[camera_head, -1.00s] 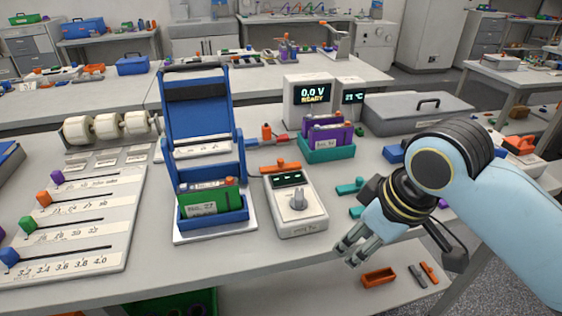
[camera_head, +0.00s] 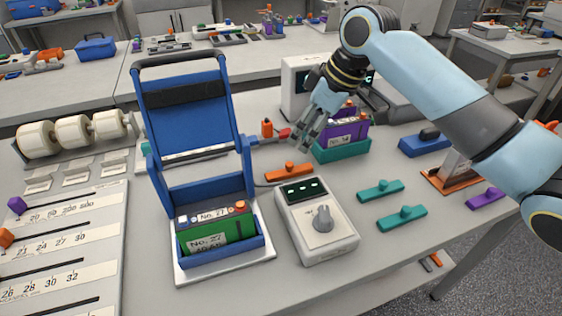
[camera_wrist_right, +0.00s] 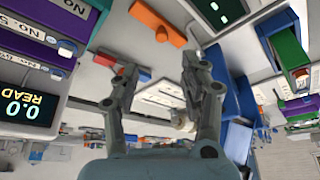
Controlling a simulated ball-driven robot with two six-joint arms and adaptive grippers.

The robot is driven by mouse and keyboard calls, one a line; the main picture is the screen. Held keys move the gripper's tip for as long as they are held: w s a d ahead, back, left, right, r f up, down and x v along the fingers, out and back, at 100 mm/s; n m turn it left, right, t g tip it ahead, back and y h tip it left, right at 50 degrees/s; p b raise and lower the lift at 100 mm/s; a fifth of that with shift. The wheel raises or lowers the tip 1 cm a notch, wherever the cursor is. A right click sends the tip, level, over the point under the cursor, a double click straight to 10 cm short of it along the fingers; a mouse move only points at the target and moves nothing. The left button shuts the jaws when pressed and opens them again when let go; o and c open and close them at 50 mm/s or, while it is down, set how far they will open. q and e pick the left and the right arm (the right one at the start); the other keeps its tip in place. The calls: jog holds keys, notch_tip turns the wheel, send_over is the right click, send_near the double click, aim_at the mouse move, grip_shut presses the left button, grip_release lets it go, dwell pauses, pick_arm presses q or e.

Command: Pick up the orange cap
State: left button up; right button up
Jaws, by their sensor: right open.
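Two orange pieces could be the cap, and I cannot tell which. A flat orange bar with a knob (camera_head: 289,171) lies behind the white meter; it also shows in the right wrist view (camera_wrist_right: 158,25). A small upright orange piece (camera_head: 267,128) stands farther back, beside a red-ended piece (camera_head: 284,133). My right gripper (camera_head: 299,138) is open above the bench, just right of the red-ended piece. My left gripper is not in view.
A blue frame (camera_head: 186,120) with a green battery (camera_head: 215,228) stands left. A white meter (camera_head: 317,220) is in front. A teal holder (camera_head: 341,150) with purple batteries is close right of the gripper. Teal bars (camera_head: 402,218) lie right.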

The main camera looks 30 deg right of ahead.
aim_at(290, 164)
jog(key=x, duration=0.3)
jog(key=shift+s+a+f, duration=0.1)
jog(key=shift+a+f, duration=0.1)
jog(key=shift+f, duration=0.4)
jog(key=x, duration=0.5)
jog(key=shift+f, duration=0.15)
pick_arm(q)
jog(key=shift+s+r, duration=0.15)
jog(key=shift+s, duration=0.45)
pick_arm(e)
jog(key=shift+d, duration=0.1)
jog(key=c, duration=0.3)
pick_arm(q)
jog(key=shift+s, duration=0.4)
pick_arm(e)
grip_shut()
